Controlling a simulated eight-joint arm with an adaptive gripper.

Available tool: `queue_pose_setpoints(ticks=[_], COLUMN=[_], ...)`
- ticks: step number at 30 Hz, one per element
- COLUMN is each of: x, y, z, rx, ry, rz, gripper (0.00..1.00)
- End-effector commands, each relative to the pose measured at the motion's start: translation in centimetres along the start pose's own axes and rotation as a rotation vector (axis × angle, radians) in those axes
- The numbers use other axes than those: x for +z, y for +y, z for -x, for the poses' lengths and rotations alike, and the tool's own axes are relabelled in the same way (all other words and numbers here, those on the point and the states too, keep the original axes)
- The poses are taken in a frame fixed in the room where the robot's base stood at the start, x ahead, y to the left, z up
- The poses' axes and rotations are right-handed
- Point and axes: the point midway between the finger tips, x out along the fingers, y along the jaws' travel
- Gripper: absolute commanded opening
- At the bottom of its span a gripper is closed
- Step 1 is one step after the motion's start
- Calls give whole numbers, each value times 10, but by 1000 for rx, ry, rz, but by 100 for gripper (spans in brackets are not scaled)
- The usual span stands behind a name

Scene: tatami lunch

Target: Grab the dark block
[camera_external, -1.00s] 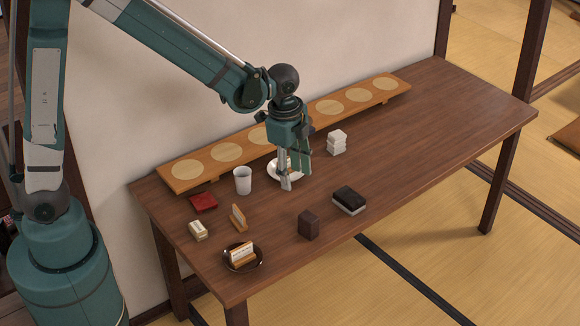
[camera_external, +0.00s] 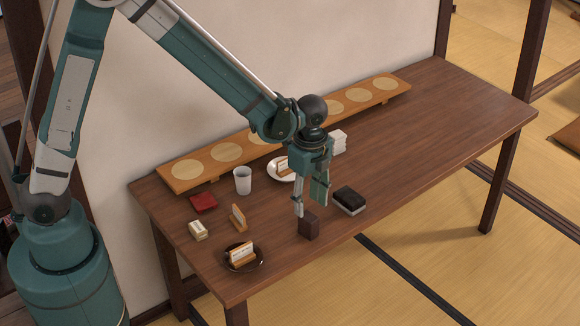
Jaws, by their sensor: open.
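The dark block (camera_external: 308,227) is a small brown upright block near the table's front edge. My gripper (camera_external: 312,210) is open and points down just above and behind it. One grey finger comes down close to the block's upper left side and the green finger is to its right. I cannot tell whether either finger touches the block. A second dark item, a black-topped box with a pale base (camera_external: 350,201), lies to the right of the gripper.
A white plate (camera_external: 272,170) and white stack (camera_external: 340,141) are behind. A wooden board (camera_external: 198,173) lines the wall. The table's right is clear.

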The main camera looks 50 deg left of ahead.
Motion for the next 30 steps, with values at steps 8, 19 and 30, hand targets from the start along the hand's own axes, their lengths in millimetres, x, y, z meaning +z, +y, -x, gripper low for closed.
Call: queue_pose_setpoints(ticks=[8, 19, 30], x=[0, 0, -1], y=[-1, 0, -1], z=[-17, -26, -42], rx=[0, 0, 0], ry=[0, 0, 0], rz=[0, 1, 0], gripper=[41, 41, 41])
